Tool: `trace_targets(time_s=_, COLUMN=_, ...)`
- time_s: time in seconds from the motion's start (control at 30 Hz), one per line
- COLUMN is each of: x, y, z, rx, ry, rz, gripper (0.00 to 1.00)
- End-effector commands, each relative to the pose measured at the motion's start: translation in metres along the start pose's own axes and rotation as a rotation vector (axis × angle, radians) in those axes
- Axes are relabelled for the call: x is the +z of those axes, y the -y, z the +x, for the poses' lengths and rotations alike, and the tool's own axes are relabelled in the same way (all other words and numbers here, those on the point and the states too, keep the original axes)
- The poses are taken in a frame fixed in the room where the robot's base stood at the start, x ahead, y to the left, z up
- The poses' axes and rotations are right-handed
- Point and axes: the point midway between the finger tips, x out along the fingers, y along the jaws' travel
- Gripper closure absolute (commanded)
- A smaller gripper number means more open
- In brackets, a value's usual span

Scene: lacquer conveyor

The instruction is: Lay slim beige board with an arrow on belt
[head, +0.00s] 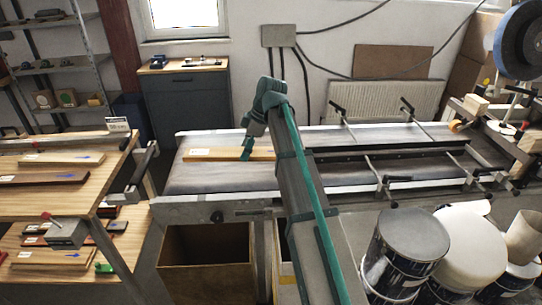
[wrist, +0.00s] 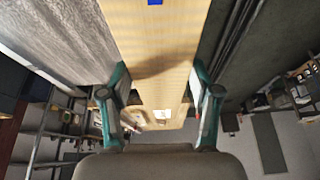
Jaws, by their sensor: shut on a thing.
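The slim beige board (head: 228,155) lies lengthwise across the left end of the conveyor belt (head: 215,178) in the head view. A white label shows at its left end. My gripper (head: 246,150) is shut on the board, with the arm covering its right part. In the wrist view the board (wrist: 160,45) runs between the two fingers of my gripper (wrist: 162,105). A blue mark, only partly in view, sits at the top edge. I cannot tell whether the board touches the belt or hangs just above it.
A wooden table (head: 20,202) at left holds a beige board (head: 62,159) and a dark red board (head: 45,179). Metal rails with clamp handles (head: 385,185) span the belt's right part. Paint buckets (head: 405,250) stand at front right. The belt's left end is otherwise clear.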

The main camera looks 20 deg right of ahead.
Motion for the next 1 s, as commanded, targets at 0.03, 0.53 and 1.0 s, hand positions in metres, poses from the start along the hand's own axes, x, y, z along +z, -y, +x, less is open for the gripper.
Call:
trace_targets(time_s=0.03, x=-0.001, y=0.001, z=0.0, rx=-0.008, ry=-0.001, rz=-0.025, gripper=0.89)
trace_targets(time_s=0.53, x=0.008, y=-0.088, z=0.032, rx=-0.014, ry=0.001, rz=-0.053, gripper=0.89)
trace_targets(time_s=1.0, x=0.028, y=-0.131, z=0.084, rx=-0.011, ry=0.0, rz=-0.053, gripper=0.89)
